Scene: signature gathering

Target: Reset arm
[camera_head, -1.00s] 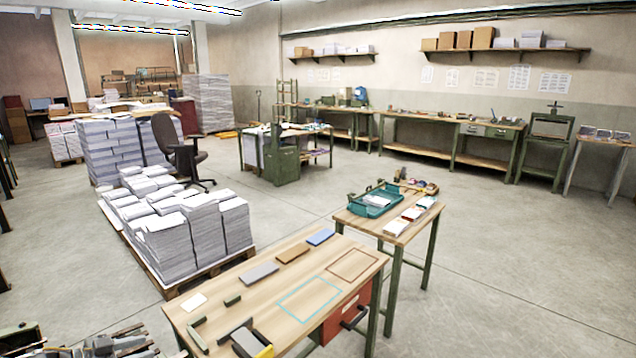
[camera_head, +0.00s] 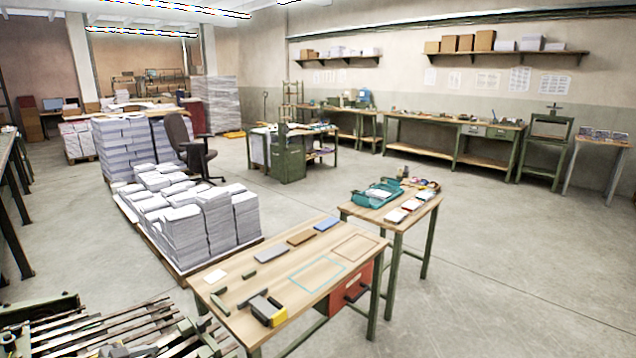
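Neither of my arms nor either gripper shows in the head view. The near wooden worktable (camera_head: 228,318) stands at the lower middle. On it lie a grey block (camera_head: 269,256), a brown block (camera_head: 301,237) and a blue block (camera_head: 326,224) in a row. A cyan outline (camera_head: 318,274) and a brown outline (camera_head: 355,248) mark bare parts of the top. A black and yellow tool (camera_head: 268,312) lies at the front, with small green pieces (camera_head: 249,274) and a white sheet (camera_head: 215,276) to the left.
A second table (camera_head: 395,227) with a teal crate (camera_head: 374,195) stands just behind. Pallets of stacked paper (camera_head: 184,240) fill the left. The floor (camera_head: 510,270) at right is clear.

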